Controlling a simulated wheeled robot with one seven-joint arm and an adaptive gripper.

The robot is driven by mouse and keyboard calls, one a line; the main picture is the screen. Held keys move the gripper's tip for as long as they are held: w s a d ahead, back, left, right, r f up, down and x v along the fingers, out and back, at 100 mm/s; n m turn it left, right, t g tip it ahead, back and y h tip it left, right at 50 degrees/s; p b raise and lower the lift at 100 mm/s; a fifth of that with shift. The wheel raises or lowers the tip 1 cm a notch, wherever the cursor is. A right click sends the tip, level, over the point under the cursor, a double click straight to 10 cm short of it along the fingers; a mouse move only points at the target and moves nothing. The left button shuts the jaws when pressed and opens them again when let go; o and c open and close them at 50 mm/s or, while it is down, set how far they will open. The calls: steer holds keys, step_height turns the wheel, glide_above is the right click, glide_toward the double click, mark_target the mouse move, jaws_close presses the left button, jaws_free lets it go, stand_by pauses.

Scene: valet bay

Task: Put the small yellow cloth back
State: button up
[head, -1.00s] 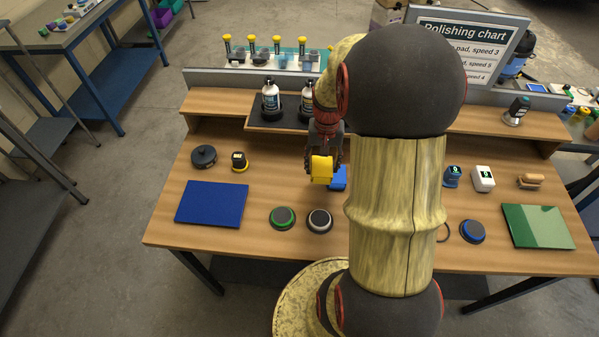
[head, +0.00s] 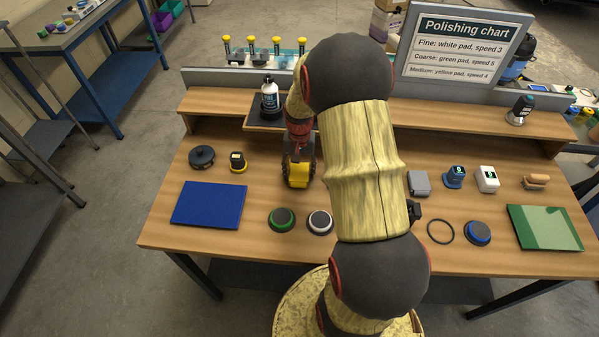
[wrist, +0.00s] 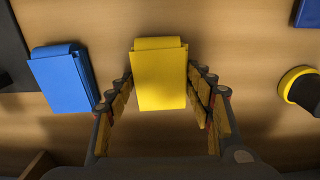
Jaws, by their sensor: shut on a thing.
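The small yellow cloth (head: 298,176) is a folded yellow block. It is between the fingers of my gripper (head: 299,158), which is shut on it over the left-middle part of the workbench. In the wrist view the cloth (wrist: 160,75) sits between the two fingers (wrist: 160,95), its flat face toward the camera. A folded blue cloth (wrist: 62,80) lies beside it to the left in the wrist view, apart from the fingers. My arm hides that blue cloth in the head view. I cannot tell how high the yellow cloth is above the bench.
A dark blue mat (head: 208,204), a black-and-yellow round item (head: 238,162) and a black disc (head: 202,157) are to the left. Green-ringed (head: 282,219) and white-ringed (head: 320,222) pads stand in front. A bottle (head: 270,97) stands on the dark tray (head: 259,121) behind.

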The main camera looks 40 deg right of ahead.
mark_target(299, 172)
steer(key=o, duration=1.1)
steer(key=shift+f, duration=0.15)
steer(key=shift+o, duration=0.5)
steer(key=a+r+n+p, duration=0.1)
steer(key=a+r, duration=0.1)
steer(key=r, duration=0.7)
steer(key=a+r+n+p, duration=0.1)
steer(key=a+r+p, duration=0.15)
steer(key=r, duration=0.65)
steer(key=s+a+r+n+t, duration=0.2)
steer(key=s+a+r, duration=0.1)
steer(key=a+r, duration=0.4)
steer(key=s+a+r+n+t, duration=0.25)
steer(key=s+a+r, duration=0.2)
steer(key=a, duration=0.45)
steer(key=s+a+r+n+t, duration=0.1)
steer(key=s+a+r+n, duration=0.2)
steer(key=s+a, duration=0.3)
steer(key=shift+s+a+b, duration=0.25)
steer(key=shift+s+b, duration=0.1)
steer(key=shift+s, duration=0.15)
